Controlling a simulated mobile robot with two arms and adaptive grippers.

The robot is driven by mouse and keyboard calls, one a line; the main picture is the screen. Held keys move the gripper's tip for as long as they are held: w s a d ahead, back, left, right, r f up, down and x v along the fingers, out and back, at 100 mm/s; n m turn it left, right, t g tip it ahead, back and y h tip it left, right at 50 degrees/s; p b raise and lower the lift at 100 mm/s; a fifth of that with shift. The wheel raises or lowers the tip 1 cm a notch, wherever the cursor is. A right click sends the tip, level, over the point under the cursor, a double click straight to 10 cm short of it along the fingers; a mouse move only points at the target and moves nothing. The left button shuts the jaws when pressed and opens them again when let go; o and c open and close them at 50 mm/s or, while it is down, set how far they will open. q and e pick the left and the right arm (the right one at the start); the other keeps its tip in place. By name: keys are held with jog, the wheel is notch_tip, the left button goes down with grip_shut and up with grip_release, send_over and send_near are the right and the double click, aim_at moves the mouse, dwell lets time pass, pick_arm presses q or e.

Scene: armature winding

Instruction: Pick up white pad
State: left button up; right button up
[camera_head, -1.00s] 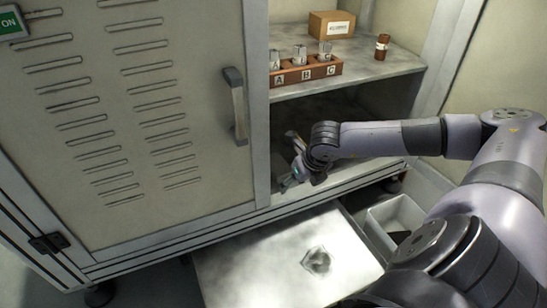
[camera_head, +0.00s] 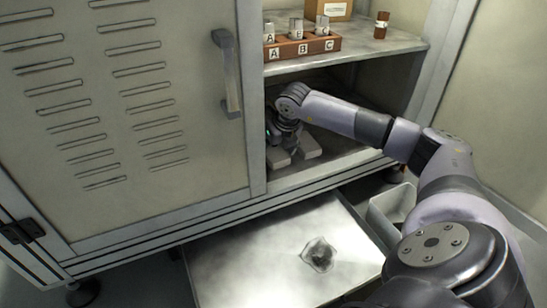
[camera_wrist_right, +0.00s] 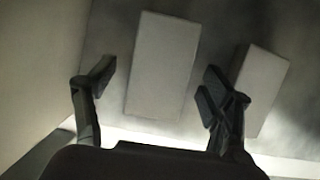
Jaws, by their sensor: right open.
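Two pale pads lie side by side on the floor of the cabinet's lower compartment. One pad (camera_wrist_right: 160,68) is between my right gripper's fingers in the wrist view, with a gap to the finger on each side. The other pad (camera_wrist_right: 262,88) lies to its right, outside the fingers. In the head view the pads show partly, one (camera_head: 277,158) under the gripper and one (camera_head: 308,147) to its right. My right gripper (camera_wrist_right: 157,78) is open and empty, pointing down inside the compartment; it also shows in the head view (camera_head: 284,143). My left gripper is not in view.
A shelf (camera_head: 375,48) above the arm holds a rack (camera_head: 303,47) of labelled vials, a brown bottle (camera_head: 381,25) and a box. A closed door (camera_head: 120,110) with a handle borders the left. Below are a pulled-out drawer (camera_head: 235,265) and a small bin (camera_head: 392,208).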

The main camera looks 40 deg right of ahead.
jog(key=c, duration=1)
jog(key=shift+r, duration=0.1)
jog(key=shift+c, duration=0.2)
